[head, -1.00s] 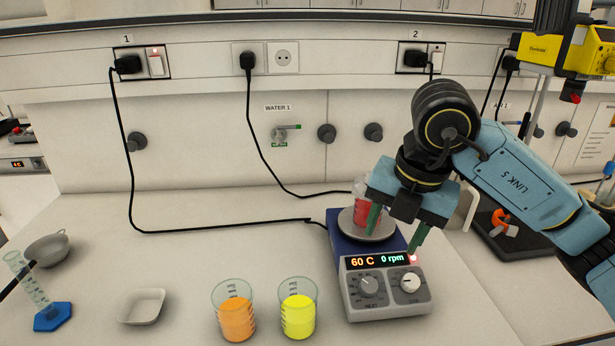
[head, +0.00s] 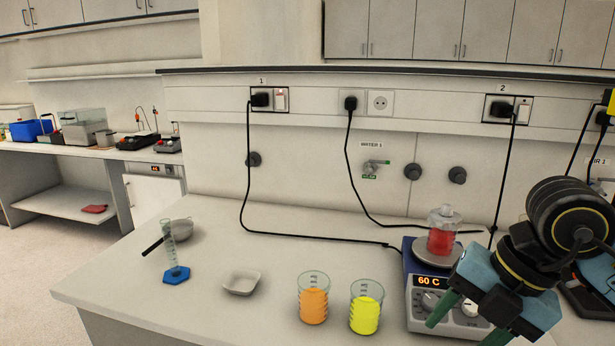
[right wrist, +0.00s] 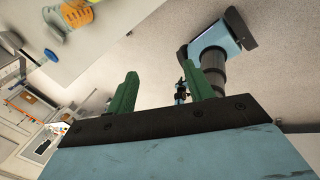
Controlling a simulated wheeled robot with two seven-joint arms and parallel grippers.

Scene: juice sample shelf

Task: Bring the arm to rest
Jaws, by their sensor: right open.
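My right gripper (head: 464,320) is at the lower right of the head view, in front of the hot plate stirrer (head: 425,297). Its two green fingers are apart with nothing between them, as the right wrist view (right wrist: 164,92) also shows. A flask of red liquid (head: 441,232) stands upright on the stirrer's round plate, apart from the gripper. My left gripper is not in the head view.
A beaker of orange liquid (head: 313,300) and one of yellow liquid (head: 365,308) stand left of the stirrer. A white dish (head: 242,282), a cylinder with a blue base (head: 176,274) and a strainer (head: 180,231) are farther left. Black cables run along the back.

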